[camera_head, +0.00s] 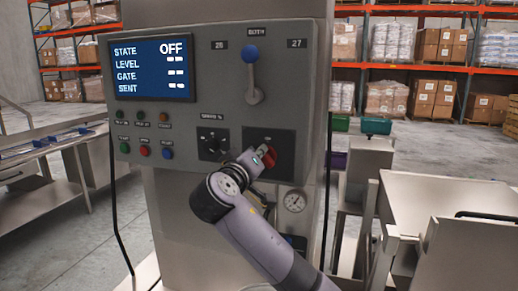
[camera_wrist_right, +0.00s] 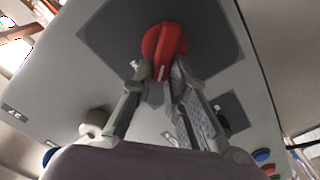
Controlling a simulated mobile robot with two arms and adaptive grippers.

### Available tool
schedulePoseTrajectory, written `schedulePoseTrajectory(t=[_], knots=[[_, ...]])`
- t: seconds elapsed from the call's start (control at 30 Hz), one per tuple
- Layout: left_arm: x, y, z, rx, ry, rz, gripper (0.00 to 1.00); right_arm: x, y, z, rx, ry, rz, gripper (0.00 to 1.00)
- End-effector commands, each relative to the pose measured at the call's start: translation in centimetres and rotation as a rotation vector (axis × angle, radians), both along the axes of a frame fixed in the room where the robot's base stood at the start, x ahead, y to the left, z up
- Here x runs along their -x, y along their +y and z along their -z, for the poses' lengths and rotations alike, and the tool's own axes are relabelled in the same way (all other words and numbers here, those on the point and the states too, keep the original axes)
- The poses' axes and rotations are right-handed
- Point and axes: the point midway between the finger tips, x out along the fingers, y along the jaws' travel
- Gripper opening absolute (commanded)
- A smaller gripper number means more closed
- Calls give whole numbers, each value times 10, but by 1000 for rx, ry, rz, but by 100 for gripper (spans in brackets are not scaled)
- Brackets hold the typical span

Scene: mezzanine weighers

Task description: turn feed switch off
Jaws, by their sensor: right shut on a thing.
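The feed switch is a red rotary knob (camera_head: 270,158) on a dark plate (camera_head: 284,143), low on the right of the grey control panel. My right gripper (camera_head: 260,159) is at the knob, its arm coming up from the bottom. In the right wrist view the red knob (camera_wrist_right: 164,42) shows close up, with my right gripper's fingertips (camera_wrist_right: 160,78) on both sides of its grip bar, shut on it. The panel's display (camera_head: 152,68) reads STATE OFF, with dashes for level, gate and sent. My left gripper is not in view.
A lever with a blue ball (camera_head: 251,54) stands above the switch. A black knob (camera_head: 212,143) and several coloured buttons (camera_head: 143,151) lie to its left. Steel bins (camera_head: 440,200) stand at right.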

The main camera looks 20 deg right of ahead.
Motion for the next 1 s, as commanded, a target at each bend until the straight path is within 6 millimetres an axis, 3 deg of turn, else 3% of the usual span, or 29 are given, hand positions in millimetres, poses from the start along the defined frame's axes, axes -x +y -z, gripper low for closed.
schedulePoseTrajectory(t=[0.6,1.0], knots=[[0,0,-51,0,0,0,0,-4,7,6,479,324,-2,0],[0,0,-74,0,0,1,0,-5,7,14,685,462,-3,0]])
